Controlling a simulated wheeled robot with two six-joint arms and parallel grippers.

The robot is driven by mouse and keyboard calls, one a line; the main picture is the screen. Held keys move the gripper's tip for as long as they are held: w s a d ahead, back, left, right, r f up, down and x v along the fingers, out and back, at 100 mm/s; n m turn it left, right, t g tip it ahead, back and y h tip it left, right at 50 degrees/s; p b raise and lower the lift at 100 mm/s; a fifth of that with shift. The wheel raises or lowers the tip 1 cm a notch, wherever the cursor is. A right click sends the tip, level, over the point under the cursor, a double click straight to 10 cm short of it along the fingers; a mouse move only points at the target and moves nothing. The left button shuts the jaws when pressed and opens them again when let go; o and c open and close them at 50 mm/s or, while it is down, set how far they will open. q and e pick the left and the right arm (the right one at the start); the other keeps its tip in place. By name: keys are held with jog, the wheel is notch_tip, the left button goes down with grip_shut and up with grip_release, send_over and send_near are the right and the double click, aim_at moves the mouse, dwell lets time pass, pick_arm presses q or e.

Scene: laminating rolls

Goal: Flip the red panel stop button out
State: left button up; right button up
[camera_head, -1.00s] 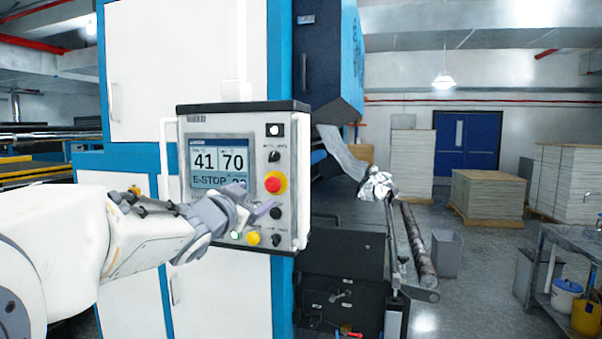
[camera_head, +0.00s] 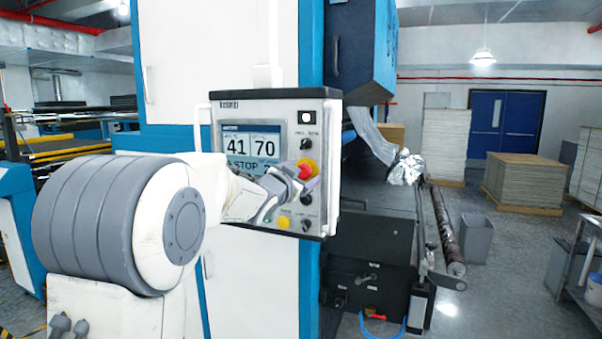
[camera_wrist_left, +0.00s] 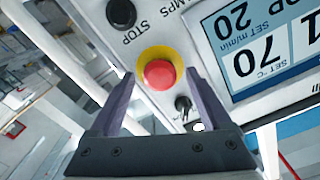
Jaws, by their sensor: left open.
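The red stop button (camera_head: 306,171) with its yellow collar sits on the right side of the control panel (camera_head: 328,125). In the left wrist view the red button (camera_wrist_left: 159,74) shows whole, between and just beyond the fingertips. My left gripper (camera_head: 298,180) is at the panel face, in front of the button, partly covering it in the head view. Its two purple fingers (camera_wrist_left: 158,88) are open, one on each side of the button; I cannot tell whether they touch the collar. The right gripper is not in view.
A black button (camera_wrist_left: 121,13) and a key switch (camera_wrist_left: 183,104) sit close to the stop button. The screen (camera_head: 250,143) is left of it. A yellow button (camera_head: 284,222) is below. A foil-wrapped roll end (camera_head: 407,168) stands right of the panel.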

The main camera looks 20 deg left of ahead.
pick_arm(q)
grip_shut()
jog(key=shift+s+f+b, duration=0.15)
jog(key=shift+s+b, duration=0.3)
jog(key=shift+s, duration=0.05)
grip_release()
jog(key=shift+s, duration=0.2)
